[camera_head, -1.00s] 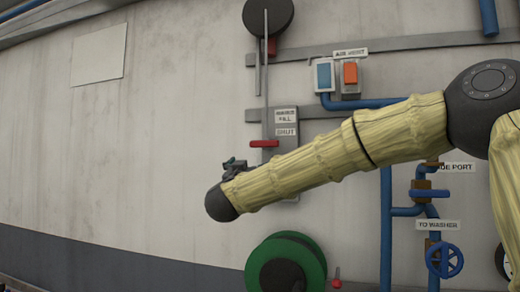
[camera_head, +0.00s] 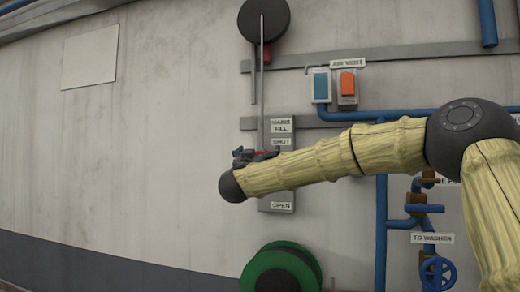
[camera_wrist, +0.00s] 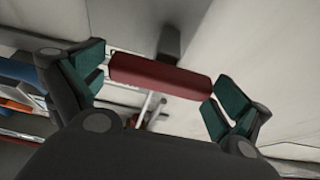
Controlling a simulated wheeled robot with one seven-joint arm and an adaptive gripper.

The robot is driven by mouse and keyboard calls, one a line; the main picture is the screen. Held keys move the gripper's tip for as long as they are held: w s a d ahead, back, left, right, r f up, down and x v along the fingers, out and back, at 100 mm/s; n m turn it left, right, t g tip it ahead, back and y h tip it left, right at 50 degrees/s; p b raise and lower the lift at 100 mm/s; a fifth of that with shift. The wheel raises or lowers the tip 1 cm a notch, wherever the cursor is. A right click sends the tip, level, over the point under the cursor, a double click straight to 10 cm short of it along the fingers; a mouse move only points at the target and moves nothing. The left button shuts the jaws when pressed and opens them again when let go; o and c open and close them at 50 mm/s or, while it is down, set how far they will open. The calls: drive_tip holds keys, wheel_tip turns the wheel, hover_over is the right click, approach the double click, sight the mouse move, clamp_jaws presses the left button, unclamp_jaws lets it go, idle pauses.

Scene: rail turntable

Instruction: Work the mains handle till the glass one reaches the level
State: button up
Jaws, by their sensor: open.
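The mains handle is a red bar, mostly hidden behind my gripper in the head view, just below the SHUT label (camera_head: 281,142) on the grey mains fill plate (camera_head: 265,190). The OPEN label (camera_head: 281,206) is lower on that plate. My gripper (camera_head: 242,155) is open at the handle's height. In the wrist view the red handle (camera_wrist: 160,77) spans the gap between the green-padded fingers (camera_wrist: 158,88); the jaws are not shut on it. I cannot make out a glass or a level mark.
A thin rod rises from the plate to a dark round wheel (camera_head: 264,25). A box with a blue face (camera_head: 320,86) and an orange switch (camera_head: 348,83) are to its right. A green reel (camera_head: 281,270) sits below. Blue pipes (camera_head: 382,230) and a blue valve wheel (camera_head: 438,272) are right.

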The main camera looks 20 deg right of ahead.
drive_tip(key=shift+w+d, duration=0.15)
drive_tip(key=shift+w, duration=0.1)
drive_tip(key=shift+r, duration=0.1)
drive_tip(key=shift+c, duration=0.2)
drive_tip(key=c, duration=1.2)
drive_tip(key=shift+f+b, duration=1.05)
drive_tip(key=shift+f, duration=0.1)
drive_tip(key=o, duration=1.2)
drive_tip(key=shift+o, duration=0.2)
